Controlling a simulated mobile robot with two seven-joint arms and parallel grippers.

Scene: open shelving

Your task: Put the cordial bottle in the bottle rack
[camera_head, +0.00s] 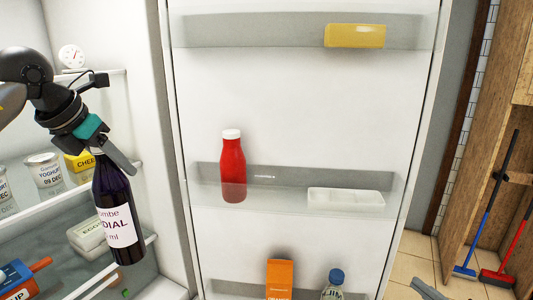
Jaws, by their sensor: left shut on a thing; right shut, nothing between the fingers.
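The cordial bottle (116,215) is dark with a white label and hangs nearly upright, slightly tilted, at the left of the head view. My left gripper (116,157) is shut on its neck, so the bottle's top is partly hidden. The bottle is in front of the fridge's inner shelves. The open fridge door has several racks; the lowest rack (233,289) holds an orange carton (279,278) and a blue-capped bottle (334,287), and its lower part is cut off. A small grey part of my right gripper (428,289) shows at the bottom edge, shut and empty.
The middle door rack (275,191) holds a red bottle (232,168) and a white tray (345,200). A yellow box (355,36) sits in the top rack. Jars (43,171) and an egg carton (88,234) are on the fridge shelves. Brooms (488,215) stand at far right.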

